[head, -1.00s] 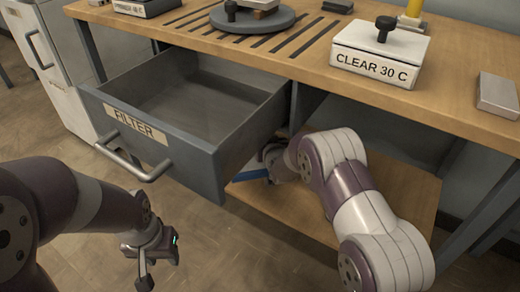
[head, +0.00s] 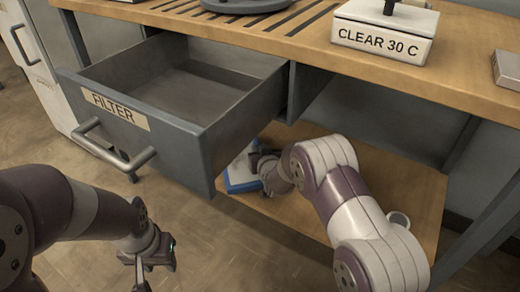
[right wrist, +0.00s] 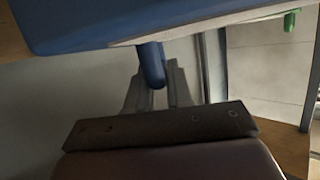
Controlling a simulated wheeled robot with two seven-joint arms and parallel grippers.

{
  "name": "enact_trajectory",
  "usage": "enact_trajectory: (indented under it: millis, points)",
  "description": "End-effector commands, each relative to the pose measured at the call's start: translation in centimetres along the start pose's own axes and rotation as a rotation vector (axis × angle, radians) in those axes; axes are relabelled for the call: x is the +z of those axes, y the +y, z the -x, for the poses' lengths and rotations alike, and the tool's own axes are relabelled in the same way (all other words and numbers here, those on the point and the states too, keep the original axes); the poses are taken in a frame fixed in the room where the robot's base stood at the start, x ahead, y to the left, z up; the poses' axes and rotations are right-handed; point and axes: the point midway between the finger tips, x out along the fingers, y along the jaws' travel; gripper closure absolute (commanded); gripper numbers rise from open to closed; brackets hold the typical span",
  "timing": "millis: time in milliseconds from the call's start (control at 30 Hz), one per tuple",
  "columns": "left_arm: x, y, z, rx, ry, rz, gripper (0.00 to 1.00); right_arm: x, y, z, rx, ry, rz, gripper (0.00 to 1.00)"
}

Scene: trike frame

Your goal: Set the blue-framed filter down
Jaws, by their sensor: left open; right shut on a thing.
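The blue-framed filter (head: 241,184) is at the left end of the lower shelf, with a pale face inside its blue edge. The open drawer hides part of it. My right gripper (head: 262,165) is shut on it, seen only in part behind my arm. In the right wrist view the blue frame (right wrist: 130,25) fills the top, and a blue peg-like part (right wrist: 152,65) sits at the fingers. I cannot tell whether the filter touches the shelf. My left gripper (head: 148,262) is open and empty, low at the left, in front of the drawer.
The open, empty drawer (head: 125,125) labelled FILTER overhangs the filter. The lower shelf (head: 290,215) is bare in front of my right arm. A small white round thing (head: 398,219) is at its right. A CLEAR 30 C box (head: 385,35) stands on the bench top (head: 470,90).

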Motion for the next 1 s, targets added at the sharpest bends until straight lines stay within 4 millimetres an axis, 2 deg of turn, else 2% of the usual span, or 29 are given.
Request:
enact_trajectory:
  millis: [467, 500, 600, 1000]
  points:
    - [0.04, 0.0, -0.37, 0.0, 0.0, 0.0, 0.59, 0.48, 0.01, -0.22, 0.0, 0.002, 0.0, 1.0]
    - [0.05, 0.0, -0.37, 0.0, 0.0, 0.0, 0.59, 0.48, 0.02, -0.23, 0.0, 0.002, 0.0, 0.76]
    - [0.04, 0.0, -0.31, 0.0, 0.0, 0.0, 0.59, 0.43, 0.02, -0.2, 0.0, 0.002, 0.0, 0.49]
    - [0.0, 0.0, 0.03, 0.0, 0.0, 0.0, 0.59, 0.13, 0.04, -0.13, 0.0, 0.0, 0.0, 0.49]
